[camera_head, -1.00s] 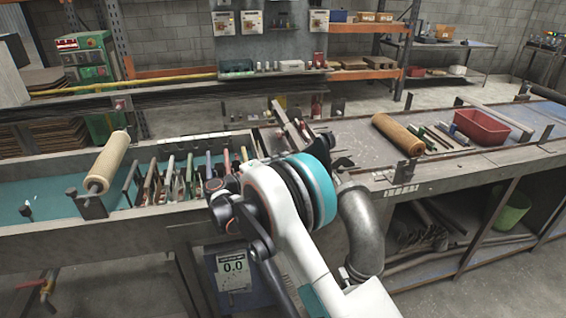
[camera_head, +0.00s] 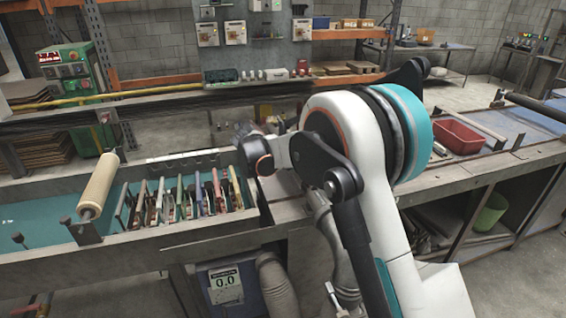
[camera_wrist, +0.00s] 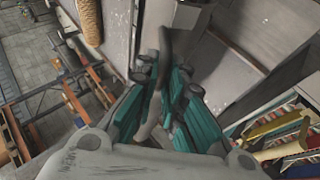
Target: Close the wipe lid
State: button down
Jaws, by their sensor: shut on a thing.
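In the wrist view my gripper (camera_wrist: 168,98) has teal finger pads closed around a dark grey bar (camera_wrist: 166,52). The bar runs up between the fingers beside a plain grey panel (camera_wrist: 215,72). I cannot tell for sure whether the bar and panel belong to the wipe lid. In the head view my arm covers the middle right, and the gripper's fingertips cannot be made out there. An open compartment with several coloured upright strips (camera_head: 187,198) stands left of my arm. The strips also show at the lower right of the wrist view (camera_wrist: 285,133).
A tan roller (camera_head: 98,185) lies across the teal-floored trough (camera_head: 30,225) at left. A red tray (camera_head: 457,137) sits on the bench at right. A green bin (camera_head: 490,212) stands on the shelf below. Shelving with boxes lines the back wall.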

jog(key=d+y, duration=0.2)
jog(key=w+d+m+g+y+p, duration=0.1)
jog(key=d, duration=0.1)
jog(key=d+g+y, duration=0.1)
jog(key=d+y, duration=0.1)
jog(key=shift+w+d+m+y, duration=0.15)
jog(key=shift+w+m+y, duration=0.15)
jog(key=shift+w, duration=0.1)
jog(key=shift+w+d+f+y, duration=0.2)
jog(key=shift+d+f+y, duration=0.05)
jog(key=shift+d+y, duration=0.45)
jog(key=shift+w+d+f, duration=0.25)
jog(key=shift+d+f, duration=0.4)
jog(key=shift+d, duration=0.2)
jog(key=shift+d, duration=0.15)
jog(key=c, duration=1.9)
grip_release()
jog(key=shift+f, duration=0.1)
jog(key=shift+o, duration=1.1)
jog(key=shift+w+d+g, duration=0.1)
jog(key=shift+d+g, duration=0.15)
jog(key=shift+g, duration=0.05)
jog(key=v, duration=1.2)
jog(key=shift+a, duration=0.25)
